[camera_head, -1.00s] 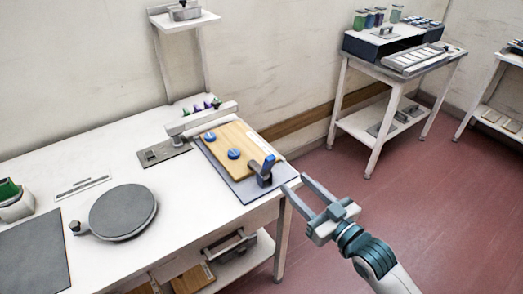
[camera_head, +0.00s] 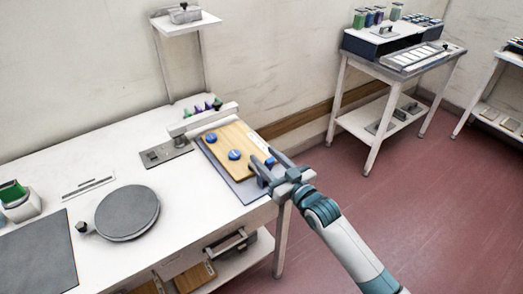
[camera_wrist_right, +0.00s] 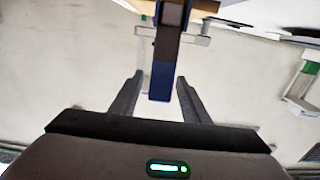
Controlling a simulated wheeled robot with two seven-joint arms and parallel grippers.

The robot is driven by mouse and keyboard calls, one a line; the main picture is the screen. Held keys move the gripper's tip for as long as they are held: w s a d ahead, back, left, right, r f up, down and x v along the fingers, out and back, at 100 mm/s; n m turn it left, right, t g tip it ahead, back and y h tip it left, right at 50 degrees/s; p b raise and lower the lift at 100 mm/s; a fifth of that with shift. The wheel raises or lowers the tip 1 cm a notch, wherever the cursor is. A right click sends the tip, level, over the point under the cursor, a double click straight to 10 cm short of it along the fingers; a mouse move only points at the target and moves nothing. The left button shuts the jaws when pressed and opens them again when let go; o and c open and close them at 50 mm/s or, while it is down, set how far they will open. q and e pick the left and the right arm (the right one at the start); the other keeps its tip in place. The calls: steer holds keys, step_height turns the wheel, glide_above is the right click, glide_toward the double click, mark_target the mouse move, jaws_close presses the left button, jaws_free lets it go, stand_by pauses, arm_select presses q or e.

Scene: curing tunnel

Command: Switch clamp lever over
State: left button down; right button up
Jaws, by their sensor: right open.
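The clamp lever, with a blue handle (camera_head: 270,162), stands at the right front corner of a wooden board (camera_head: 235,140) on a grey plate. My right gripper (camera_head: 262,156) is at the lever, its fingers open and partly hiding the clamp. In the right wrist view the lever's dark and blue bar (camera_wrist_right: 162,75) lies between the two open fingers (camera_wrist_right: 158,98), with a gap visible on both sides. My left gripper is not in view.
A round grey disc (camera_head: 127,212) and a dark mat (camera_head: 38,258) lie on the white table (camera_head: 170,210). A white bar (camera_head: 203,120) on a post crosses the board's far end. Blue knobs (camera_head: 234,155) sit on the board.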

steer(key=shift+x, duration=1.35)
jaws_close()
steer(key=shift+f, duration=0.1)
